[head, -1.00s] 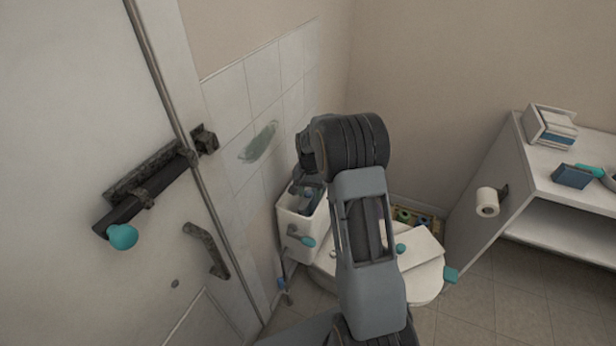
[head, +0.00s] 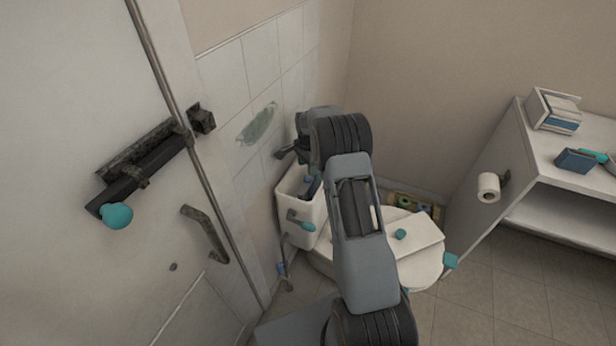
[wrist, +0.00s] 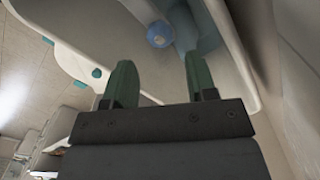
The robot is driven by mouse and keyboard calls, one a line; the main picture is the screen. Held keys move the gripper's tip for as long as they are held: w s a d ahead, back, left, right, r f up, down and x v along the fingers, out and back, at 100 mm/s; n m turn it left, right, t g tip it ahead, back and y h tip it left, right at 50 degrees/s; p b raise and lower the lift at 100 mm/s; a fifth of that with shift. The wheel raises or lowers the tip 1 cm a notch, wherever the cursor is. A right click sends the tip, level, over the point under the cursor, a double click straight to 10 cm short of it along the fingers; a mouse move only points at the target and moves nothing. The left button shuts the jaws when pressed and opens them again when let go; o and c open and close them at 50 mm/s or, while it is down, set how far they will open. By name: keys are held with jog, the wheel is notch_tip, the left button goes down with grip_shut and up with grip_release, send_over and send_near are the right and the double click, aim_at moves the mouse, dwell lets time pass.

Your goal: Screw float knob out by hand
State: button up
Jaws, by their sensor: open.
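The float knob (wrist: 159,34) is a small blue ball inside the open white cistern (wrist: 236,40). A pale blue part stands right beside it in the wrist view. My gripper (wrist: 155,78) has two green fingers spread apart with nothing between them. The knob appears beyond the fingertips, between their lines and nearer the left finger; they do not visibly touch it. In the head view the cistern (head: 299,222) stands against the tiled wall, with a blue part (head: 309,181) showing in its opening. My wrist is above it; the fingers are hard to make out there.
The toilet lid (head: 427,262) with teal knobs lies right of the cistern. A door with a dark bolt (head: 145,168) is at left, a white shelf (head: 560,181) at right. A paper roll (head: 489,187) hangs on the shelf's side.

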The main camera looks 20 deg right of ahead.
aim_at(308, 177)
jog(key=shift+f+b, duration=1.3)
jog(key=shift+f, duration=1.25)
jog(key=shift+f, duration=0.15)
jog(key=c, duration=0.7)
jog(key=shift+o, duration=0.2)
jog(key=n, duration=0.5)
jog(key=shift+b, duration=0.4)
jog(key=o, duration=0.6)
jog(key=shift+o, duration=0.2)
notch_tip(308, 177, up, 6)
jog(key=p, duration=0.4)
